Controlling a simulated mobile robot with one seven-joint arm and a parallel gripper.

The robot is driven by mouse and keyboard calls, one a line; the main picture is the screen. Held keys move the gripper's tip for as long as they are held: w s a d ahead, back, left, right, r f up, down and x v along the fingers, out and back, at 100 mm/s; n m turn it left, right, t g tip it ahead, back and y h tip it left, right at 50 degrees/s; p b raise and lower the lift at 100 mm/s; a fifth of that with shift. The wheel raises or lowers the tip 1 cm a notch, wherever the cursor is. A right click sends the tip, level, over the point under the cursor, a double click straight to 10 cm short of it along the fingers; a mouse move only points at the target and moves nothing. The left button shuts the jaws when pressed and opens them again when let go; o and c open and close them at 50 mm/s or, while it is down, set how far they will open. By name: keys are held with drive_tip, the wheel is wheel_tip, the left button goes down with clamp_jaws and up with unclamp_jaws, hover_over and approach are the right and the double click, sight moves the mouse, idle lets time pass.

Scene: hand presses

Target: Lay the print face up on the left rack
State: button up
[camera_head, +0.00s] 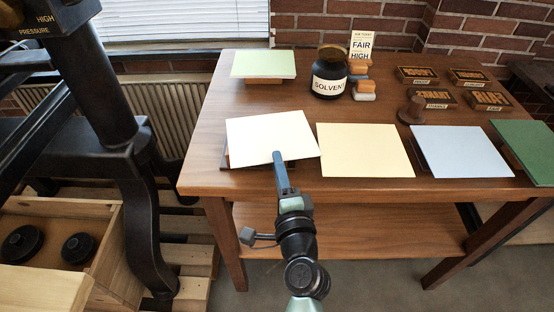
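A plain white sheet (272,137) sits a little askew over a low dark wooden rack (290,164) at the front left of the table. No printing shows on its upper side. My gripper (279,160) is at the sheet's front edge, one finger overlapping the top; it appears shut on that edge. The other finger is hidden. Most of the rack is hidden by the sheet. A cream sheet (365,150) and a pale blue sheet (460,151) lie to the right. A pale green sheet (263,64) lies on a wooden support behind.
A solvent jar (329,75), a sign card (361,47), stampers and several wooden type blocks (417,75) stand at the back. A dark green sheet (527,150) is at the right edge. A black press (95,85) and a wooden crate (105,248) stand left.

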drive_tip(key=shift+w+a, duration=0.15)
drive_tip(key=shift+w, duration=0.4)
drive_tip(key=shift+c, duration=0.2)
clamp_jaws()
drive_tip(key=shift+r, duration=0.1)
wheel_tip(320, 180, up, 3)
drive_tip(key=p, duration=0.3)
drive_tip(key=shift+r, duration=0.1)
drive_tip(key=s+d+r+p, duration=0.1)
drive_tip(key=s+r+p, duration=0.1)
drive_tip(key=s, duration=0.5)
drive_tip(key=shift+d+r, duration=0.3)
drive_tip(key=shift+r, duration=0.05)
idle(0.5)
